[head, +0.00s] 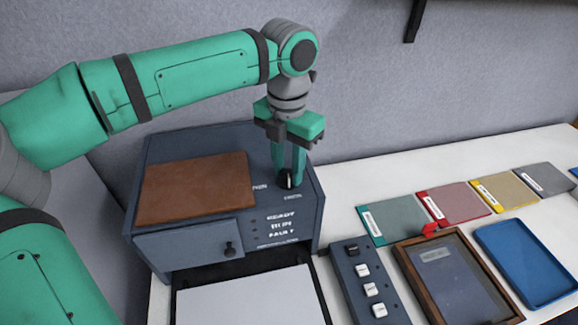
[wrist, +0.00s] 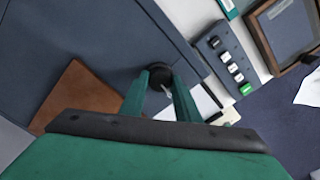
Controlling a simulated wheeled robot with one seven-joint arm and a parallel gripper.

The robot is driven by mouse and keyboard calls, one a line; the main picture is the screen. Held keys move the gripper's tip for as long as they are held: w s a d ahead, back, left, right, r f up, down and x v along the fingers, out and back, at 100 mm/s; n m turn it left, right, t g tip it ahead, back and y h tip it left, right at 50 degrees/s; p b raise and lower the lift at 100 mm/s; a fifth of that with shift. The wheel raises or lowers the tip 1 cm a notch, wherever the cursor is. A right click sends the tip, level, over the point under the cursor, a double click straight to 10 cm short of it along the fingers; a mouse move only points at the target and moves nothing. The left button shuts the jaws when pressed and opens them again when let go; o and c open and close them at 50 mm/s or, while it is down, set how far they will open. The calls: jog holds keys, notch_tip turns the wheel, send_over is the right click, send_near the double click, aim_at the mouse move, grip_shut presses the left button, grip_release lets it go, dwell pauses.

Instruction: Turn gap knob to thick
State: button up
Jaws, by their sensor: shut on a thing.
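The gap knob (head: 284,181) is a small black knob with a pale mark, on top of the dark blue-grey machine (head: 318,215). It also shows in the wrist view (wrist: 157,70), between the fingertips. My gripper (head: 290,178) points straight down from above. Its two green fingers are shut on the knob, which they partly hide. In the wrist view my gripper (wrist: 160,84) has a finger on each side of the knob. Small white labels lie on either side of the knob in the head view, too small to read surely.
A brown board (head: 196,188) lies on the machine's top, left of the knob. A button panel (head: 366,285), a wood-framed tray (head: 455,280) and a blue tray (head: 525,262) stand to the right. Coloured folders (head: 453,203) lie behind them. White sheets (head: 250,298) lie in front.

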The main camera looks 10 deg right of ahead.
aim_at(288, 172)
jog(key=shift+n, duration=0.5)
jog(key=o, duration=1)
jog(key=shift+o, duration=0.2)
notch_tip(288, 172, up, 11)
jog(key=shift+w+f, duration=0.1)
